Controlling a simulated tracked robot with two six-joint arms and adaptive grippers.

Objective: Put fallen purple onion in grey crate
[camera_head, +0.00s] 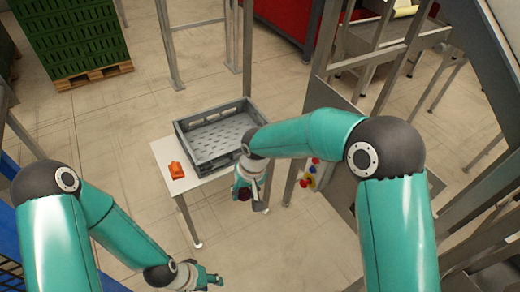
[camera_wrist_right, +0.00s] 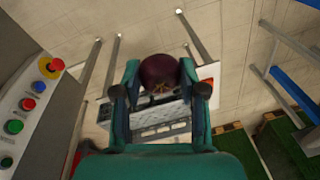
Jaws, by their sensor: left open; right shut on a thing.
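The purple onion (camera_wrist_right: 159,68) is held between the fingers of my right gripper (camera_wrist_right: 160,80), dark and round in the right wrist view. In the head view, the right gripper (camera_head: 247,187) hangs near the table's right edge, with the onion (camera_head: 243,194) partly hidden at its tips. The grey crate (camera_head: 217,159) is open, looks empty, and sits on a white table; it lies to the upper left of the right gripper. In the right wrist view, the fingers partly cover the crate (camera_wrist_right: 150,129). My left gripper (camera_head: 211,279) is open and empty at the bottom, apart from the table.
The white table (camera_head: 163,151) carries an orange object (camera_head: 177,170) left of the crate. A panel with coloured buttons (camera_head: 312,173) and metal posts stand right of the right gripper. Green crates on a pallet (camera_head: 93,77) stand at upper left. Open floor lies left of the table.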

